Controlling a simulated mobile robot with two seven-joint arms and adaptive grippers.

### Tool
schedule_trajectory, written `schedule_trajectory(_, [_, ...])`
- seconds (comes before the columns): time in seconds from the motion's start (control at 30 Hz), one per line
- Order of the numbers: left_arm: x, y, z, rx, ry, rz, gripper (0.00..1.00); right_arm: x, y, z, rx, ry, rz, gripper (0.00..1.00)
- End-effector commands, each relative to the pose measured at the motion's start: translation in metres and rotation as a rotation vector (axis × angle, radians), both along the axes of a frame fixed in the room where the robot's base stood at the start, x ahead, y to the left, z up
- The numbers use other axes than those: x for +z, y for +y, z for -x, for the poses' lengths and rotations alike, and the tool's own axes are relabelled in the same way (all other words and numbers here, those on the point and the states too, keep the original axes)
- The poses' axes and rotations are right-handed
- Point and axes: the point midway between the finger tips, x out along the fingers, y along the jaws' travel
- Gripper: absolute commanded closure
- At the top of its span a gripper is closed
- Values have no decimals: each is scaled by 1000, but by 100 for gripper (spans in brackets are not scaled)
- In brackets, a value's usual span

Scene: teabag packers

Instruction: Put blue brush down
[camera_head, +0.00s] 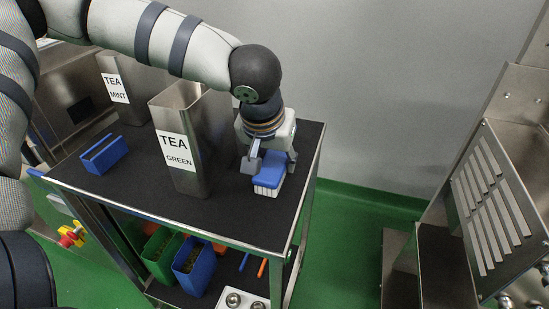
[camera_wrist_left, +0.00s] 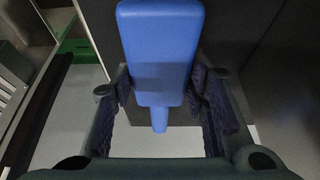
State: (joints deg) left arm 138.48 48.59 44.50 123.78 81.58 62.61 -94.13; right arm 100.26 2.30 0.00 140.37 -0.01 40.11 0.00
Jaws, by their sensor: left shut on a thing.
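The blue brush (camera_head: 269,177) has a blue body with white bristles facing down. It is at the right part of the cart's dark top, low over the surface. I cannot tell whether the bristles touch it. My left gripper (camera_head: 270,163) comes down from above and is shut on the brush. In the left wrist view the brush's smooth blue back (camera_wrist_left: 160,45) and narrow handle show between the two dark fingers (camera_wrist_left: 160,112). The fingers hide part of the brush in the head view. My right gripper is not in view.
A steel container labelled TEA GREEN (camera_head: 188,120) stands just left of the gripper, and one labelled TEA MINT (camera_head: 122,75) behind it. The cart's right edge (camera_head: 308,180) is close to the brush. Green and blue bins (camera_head: 195,268) sit below.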

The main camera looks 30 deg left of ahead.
Motion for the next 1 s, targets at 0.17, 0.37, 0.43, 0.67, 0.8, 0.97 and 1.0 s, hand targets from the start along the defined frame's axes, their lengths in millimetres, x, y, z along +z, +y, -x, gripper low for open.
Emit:
schedule_trajectory(0.17, [-3, 0, 0, 0, 0, -1, 95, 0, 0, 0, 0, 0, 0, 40])
schedule_trajectory(0.37, [-3, 0, 0, 0, 0, -1, 39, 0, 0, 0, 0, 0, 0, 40])
schedule_trajectory(0.43, [-3, 0, 0, 0, 0, -1, 39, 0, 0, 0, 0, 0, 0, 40])
schedule_trajectory(0.67, [5, -1, 1, 1, -3, 2, 39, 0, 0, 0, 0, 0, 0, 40])
schedule_trajectory(0.8, [31, -4, 11, 0, -7, 2, 39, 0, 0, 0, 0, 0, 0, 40])
schedule_trajectory(0.97, [71, -8, 27, 0, -7, 0, 39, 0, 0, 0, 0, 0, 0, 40])
schedule_trajectory(1.0, [80, -8, 31, 0, -7, 2, 39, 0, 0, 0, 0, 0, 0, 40])
